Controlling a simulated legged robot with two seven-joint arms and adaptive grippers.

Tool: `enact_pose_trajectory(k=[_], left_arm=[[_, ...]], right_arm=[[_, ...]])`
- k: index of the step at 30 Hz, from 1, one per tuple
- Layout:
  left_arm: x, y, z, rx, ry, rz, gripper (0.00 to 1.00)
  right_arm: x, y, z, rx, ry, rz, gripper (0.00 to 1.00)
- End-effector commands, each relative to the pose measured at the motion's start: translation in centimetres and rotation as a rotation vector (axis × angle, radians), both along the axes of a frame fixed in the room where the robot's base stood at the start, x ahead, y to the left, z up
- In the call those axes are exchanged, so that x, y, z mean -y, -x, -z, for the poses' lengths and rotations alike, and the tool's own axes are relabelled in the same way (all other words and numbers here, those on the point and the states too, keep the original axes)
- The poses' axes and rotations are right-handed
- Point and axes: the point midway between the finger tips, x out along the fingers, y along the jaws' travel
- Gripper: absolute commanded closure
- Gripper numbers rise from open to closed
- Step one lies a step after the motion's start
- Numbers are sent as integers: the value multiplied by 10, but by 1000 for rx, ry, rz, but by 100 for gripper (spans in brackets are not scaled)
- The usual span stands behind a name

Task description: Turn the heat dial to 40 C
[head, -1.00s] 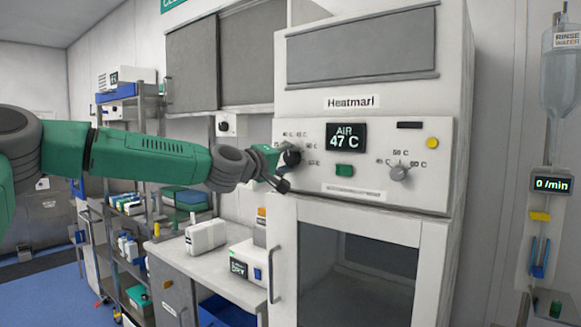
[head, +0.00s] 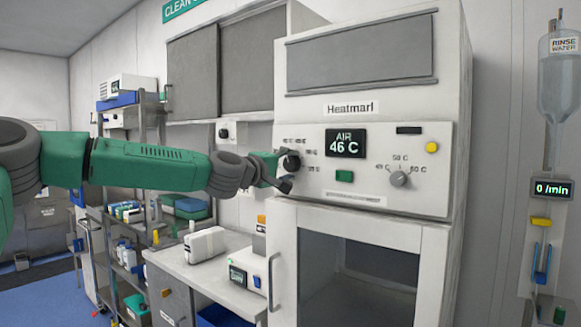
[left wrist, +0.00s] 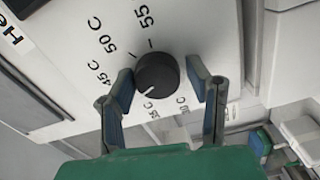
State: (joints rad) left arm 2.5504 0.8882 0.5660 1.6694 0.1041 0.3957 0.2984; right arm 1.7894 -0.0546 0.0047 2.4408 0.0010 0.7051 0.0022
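A black round dial (head: 291,162) sits at the left of the Heatmarl cabinet's white front panel (head: 315,186). In the left wrist view the dial (left wrist: 157,75) has a short white mark pointing to the lower left. Labels 45 C, 50 C and 55 show around it; part of the scale is behind a finger. My left gripper (head: 284,171) is at the dial in the head view. In the wrist view its two fingers (left wrist: 160,88) stand either side of the dial, with small gaps. The panel display (head: 345,143) reads AIR 46 C. My right gripper is not in view.
A grey dial (head: 398,179) with its own scale is at the panel's right, below a yellow button (head: 432,147). A green button (head: 344,176) is below the display. The cabinet's glass door (head: 355,275) is below the panel. A white bench (head: 205,275) stands at the left.

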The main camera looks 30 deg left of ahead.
Motion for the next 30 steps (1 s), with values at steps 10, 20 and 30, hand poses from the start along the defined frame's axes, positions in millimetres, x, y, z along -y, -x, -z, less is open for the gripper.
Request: enact_pose_trajectory(k=[10, 20, 30], left_arm=[[1, 1, -2, 2, -2, 1, 41], [-3, 43, -3, 6, 0, 2, 41], [-12, 98, 1, 3, 8, 0, 41]], right_arm=[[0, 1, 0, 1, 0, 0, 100], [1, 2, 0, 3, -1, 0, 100], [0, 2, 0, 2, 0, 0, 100]])
